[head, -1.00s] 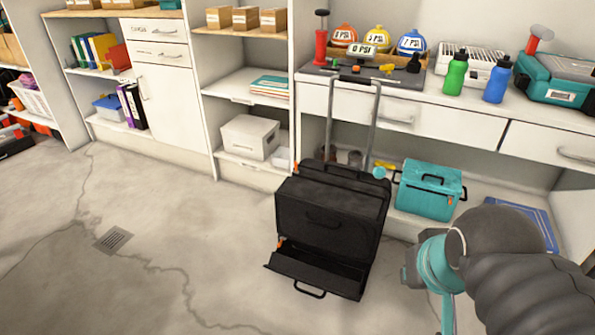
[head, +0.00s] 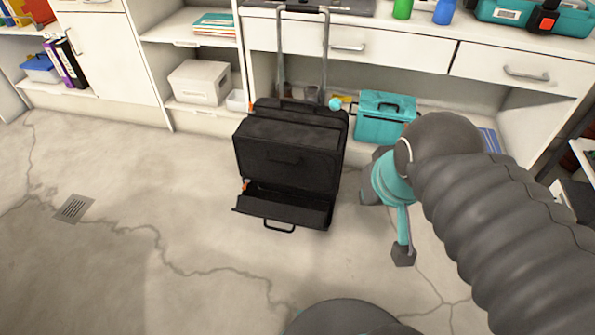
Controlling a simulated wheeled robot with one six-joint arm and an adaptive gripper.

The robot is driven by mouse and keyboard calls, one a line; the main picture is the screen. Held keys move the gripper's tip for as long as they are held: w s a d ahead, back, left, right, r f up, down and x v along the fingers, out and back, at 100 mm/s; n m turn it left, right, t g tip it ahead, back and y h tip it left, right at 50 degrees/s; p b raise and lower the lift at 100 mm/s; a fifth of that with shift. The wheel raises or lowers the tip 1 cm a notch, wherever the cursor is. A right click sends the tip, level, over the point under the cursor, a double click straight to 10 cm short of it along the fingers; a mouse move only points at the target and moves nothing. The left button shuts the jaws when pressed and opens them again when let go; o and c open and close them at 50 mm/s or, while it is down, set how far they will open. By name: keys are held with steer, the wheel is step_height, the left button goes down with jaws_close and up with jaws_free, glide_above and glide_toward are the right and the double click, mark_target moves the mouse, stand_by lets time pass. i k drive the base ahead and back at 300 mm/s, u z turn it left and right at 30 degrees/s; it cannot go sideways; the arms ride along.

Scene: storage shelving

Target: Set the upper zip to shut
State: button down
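A black upright case (head: 285,155) with a raised metal handle stands on the floor in front of the desk. Its upper front panel bulges forward; I cannot tell how far its zip is drawn. A small orange tab (head: 250,106) shows at the upper left edge and another (head: 245,185) lower down. The lower flap (head: 285,208) is tilted outward, open at its top. A small teal ball (head: 335,104) shows at the case's upper right. My arm is right of the case and apart from it; its dark end, apparently my gripper (head: 403,254), hangs low, with its fingers indistinct.
A teal box (head: 384,117) stands behind the case to the right, under the white desk (head: 400,50). Shelves with a white box (head: 200,82) are at the back left. The cracked floor is clear left of the case, with a drain grate (head: 74,208).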

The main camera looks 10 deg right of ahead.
mark_target(250, 103)
steer(key=k, duration=0.35)
steer(key=u, duration=1.2)
steer(key=i, duration=0.7)
steer(key=z, duration=0.5)
steer(key=i, duration=0.65)
steer(key=z, duration=0.6)
